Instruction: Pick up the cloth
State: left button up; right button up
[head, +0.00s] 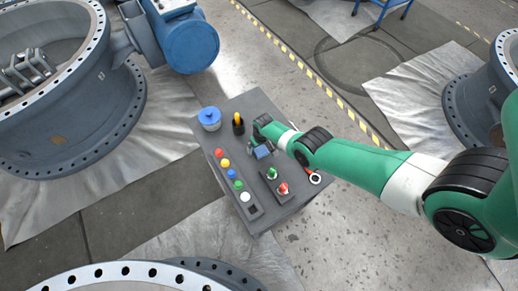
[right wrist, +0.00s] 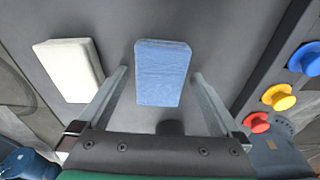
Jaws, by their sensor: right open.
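A blue folded cloth (right wrist: 162,70) lies flat on the dark grey table top. In the right wrist view my right gripper (right wrist: 160,74) is open, with one finger on each side of the blue cloth and nothing held. I cannot tell how high the fingertips are above the table. A white folded cloth (right wrist: 68,68) lies to the left of the blue one in the wrist view; my arm seems to hide it in the head view. My left gripper is not in view.
A strip of coloured knobs (head: 232,178) runs along the table's left side. Large flanged valves surround the table.

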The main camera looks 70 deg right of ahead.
jog(key=shift+f, duration=0.1)
jog(key=c, duration=1.3)
